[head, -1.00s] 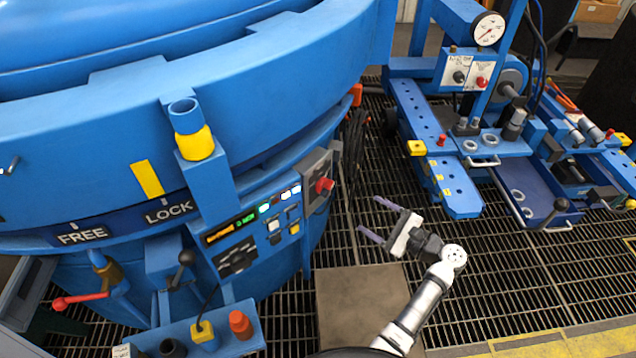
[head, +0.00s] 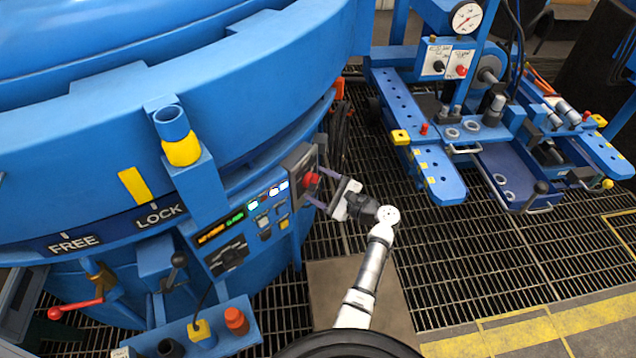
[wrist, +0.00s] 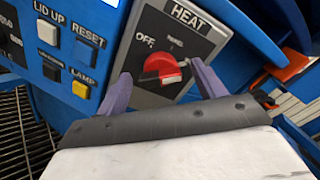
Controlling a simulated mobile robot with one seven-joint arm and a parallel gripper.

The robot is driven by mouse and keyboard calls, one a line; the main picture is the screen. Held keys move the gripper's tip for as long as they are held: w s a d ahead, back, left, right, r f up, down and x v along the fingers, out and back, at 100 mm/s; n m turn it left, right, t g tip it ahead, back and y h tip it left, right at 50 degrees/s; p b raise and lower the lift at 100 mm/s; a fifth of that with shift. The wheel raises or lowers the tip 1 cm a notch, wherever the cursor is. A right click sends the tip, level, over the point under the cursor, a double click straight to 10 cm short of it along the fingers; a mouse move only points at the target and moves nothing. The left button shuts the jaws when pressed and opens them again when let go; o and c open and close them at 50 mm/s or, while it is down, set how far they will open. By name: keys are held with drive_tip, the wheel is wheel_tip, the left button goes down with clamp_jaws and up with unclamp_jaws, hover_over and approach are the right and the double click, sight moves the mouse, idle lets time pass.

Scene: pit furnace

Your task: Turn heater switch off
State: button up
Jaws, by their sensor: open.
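The heater switch (wrist: 162,69) is a red rotary knob on a grey plate (wrist: 150,98) labelled HEAT. The word OFF is printed at its upper left; the other label is too blurred to read surely. In the head view the red knob (head: 311,180) sits at the right end of the furnace's control panel. My gripper (wrist: 160,82) is open, with its two purple fingers on either side of the knob in the wrist view. In the head view my gripper (head: 315,187) reaches the panel from the right. I cannot tell whether the fingers touch the knob.
The blue furnace body (head: 250,90) curves above the panel. A blue wheeled rig with a gauge (head: 467,17) stands at the right. Open grating floor (head: 440,260) lies between.

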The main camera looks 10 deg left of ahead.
drive_tip(key=shift+w+a, duration=0.1)
drive_tip(key=shift+a, duration=0.3)
drive_tip(key=shift+c, duration=0.4)
drive_tip(key=c, duration=0.9)
